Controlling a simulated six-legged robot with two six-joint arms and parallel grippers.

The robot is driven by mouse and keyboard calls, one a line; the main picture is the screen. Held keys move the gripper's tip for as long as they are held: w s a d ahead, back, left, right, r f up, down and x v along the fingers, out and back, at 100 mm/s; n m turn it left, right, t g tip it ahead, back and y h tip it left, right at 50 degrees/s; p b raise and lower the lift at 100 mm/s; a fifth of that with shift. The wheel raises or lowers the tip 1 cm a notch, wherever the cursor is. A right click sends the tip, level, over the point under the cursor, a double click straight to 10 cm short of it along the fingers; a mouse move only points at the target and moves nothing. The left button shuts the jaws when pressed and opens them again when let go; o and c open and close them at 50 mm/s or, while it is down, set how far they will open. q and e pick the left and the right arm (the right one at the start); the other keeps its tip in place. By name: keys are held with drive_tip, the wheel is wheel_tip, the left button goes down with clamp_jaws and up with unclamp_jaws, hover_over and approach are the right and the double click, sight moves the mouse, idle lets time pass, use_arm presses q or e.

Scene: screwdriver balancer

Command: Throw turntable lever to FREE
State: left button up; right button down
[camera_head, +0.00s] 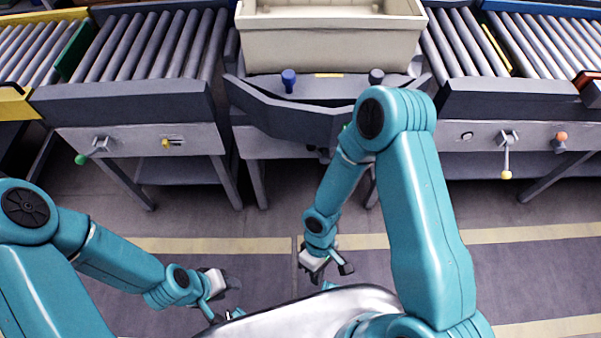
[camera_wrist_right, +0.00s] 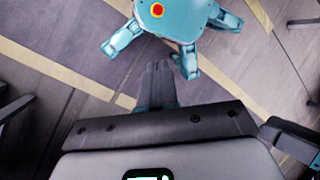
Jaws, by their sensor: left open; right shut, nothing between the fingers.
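The turntable section (camera_head: 300,115) stands in the middle of the head view, with a dark curved front guard. A blue knob (camera_head: 289,80) and a dark knob (camera_head: 376,77) stick up along its top edge. A lever with a yellow knob (camera_head: 506,165) hangs on the right-hand panel. I see no readable labels, so I cannot tell which is the turntable lever. My right arm hides part of the turntable's front. My right gripper (camera_head: 328,268) is shut and empty, low over the floor; its fingers show in the wrist view (camera_wrist_right: 157,85). My left gripper (camera_head: 222,298) is open and empty, low at left.
A beige bin (camera_head: 330,45) sits on the turntable. Roller conveyors (camera_head: 155,45) (camera_head: 480,50) flank it. Striped floor lies open between grippers and panels.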

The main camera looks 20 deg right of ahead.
drive_tip(key=w+d+f+n+t+h+b, duration=0.2)
drive_tip(key=w+d+f+n+h+b, duration=0.1)
drive_tip(key=w+d+f+h+b, duration=0.25)
drive_tip(key=w+d+f+n+t+h+b, duration=0.1)
drive_tip(key=w+d+f+n+h+b, duration=0.15)
drive_tip(key=w+f+n+b, duration=0.4)
drive_tip(key=w+a+f+t+h+b, duration=0.1)
drive_tip(key=w+t+h+b, duration=0.2)
drive_tip(key=w+t+b, duration=0.3)
drive_tip(key=w+a+f+t+h+b, duration=0.25)
drive_tip(key=w+t+b, duration=0.2)
drive_tip(key=w, duration=0.45)
use_arm(q)
wheel_tip(320, 180, down, 32)
drive_tip(key=b, duration=0.6)
drive_tip(key=shift+w+a, duration=0.4)
drive_tip(key=shift+w, duration=0.05)
use_arm(e)
drive_tip(key=w+a+r+t+h, duration=0.3)
drive_tip(key=a+r+t, duration=0.3)
drive_tip(key=a+r, duration=0.1)
drive_tip(key=shift+w+a+r+m, duration=0.25)
drive_tip(key=shift+w+m, duration=0.1)
drive_tip(key=shift+m, duration=0.1)
use_arm(q)
drive_tip(key=shift+r, duration=0.1)
use_arm(e)
drive_tip(key=shift+t, duration=0.25)
